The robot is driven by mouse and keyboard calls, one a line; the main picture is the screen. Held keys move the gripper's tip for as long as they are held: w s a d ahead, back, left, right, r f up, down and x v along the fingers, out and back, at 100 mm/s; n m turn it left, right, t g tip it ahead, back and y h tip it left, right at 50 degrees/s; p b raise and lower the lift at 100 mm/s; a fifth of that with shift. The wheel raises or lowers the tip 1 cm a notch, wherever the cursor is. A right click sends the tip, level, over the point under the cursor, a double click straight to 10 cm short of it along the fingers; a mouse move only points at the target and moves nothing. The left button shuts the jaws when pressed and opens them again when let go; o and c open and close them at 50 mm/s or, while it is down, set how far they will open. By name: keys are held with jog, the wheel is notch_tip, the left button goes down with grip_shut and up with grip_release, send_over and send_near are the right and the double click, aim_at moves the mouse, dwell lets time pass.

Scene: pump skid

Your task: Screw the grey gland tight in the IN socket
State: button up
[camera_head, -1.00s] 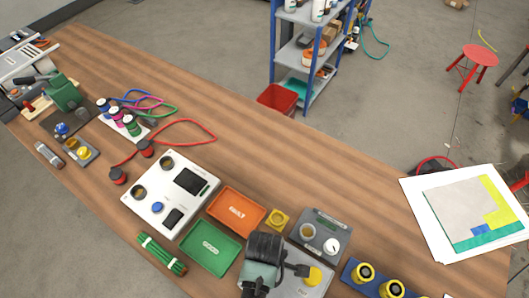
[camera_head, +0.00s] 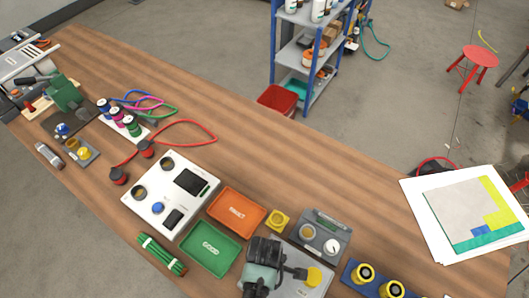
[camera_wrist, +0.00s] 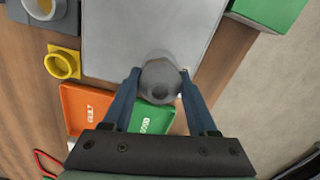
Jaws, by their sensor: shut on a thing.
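In the wrist view the grey gland (camera_wrist: 160,80), a rounded grey piece with a dark spot at its near end, sits between the two blue fingers of my gripper (camera_wrist: 160,85). The fingers are shut on it from both sides. Behind it is a light grey plate (camera_wrist: 140,35). The IN socket cannot be made out, and I cannot tell whether the gland touches it. In the head view my arm covers part of the grey plate (camera_head: 312,290) at the front edge, and the gland is not discernible there.
An orange tray (camera_head: 236,209) and a green tray (camera_head: 212,244) lie left of my arm. A yellow block (camera_head: 278,220) and a grey device (camera_head: 320,235) stand behind it. A blue rack with yellow rings (camera_head: 365,274) is at the right. The table's back middle is clear.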

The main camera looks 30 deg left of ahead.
jog(key=shift+c, duration=1.2)
jog(key=o, duration=0.7)
jog(key=c, duration=0.8)
jog(key=shift+o, duration=0.2)
jog(key=m+p, duration=0.1)
jog(key=m, duration=0.2)
jog(key=shift+r, duration=0.15)
jog(key=m+p, duration=0.1)
jog(key=m, duration=0.5)
jog(key=shift+p, duration=0.35)
jog(key=o, duration=1.4)
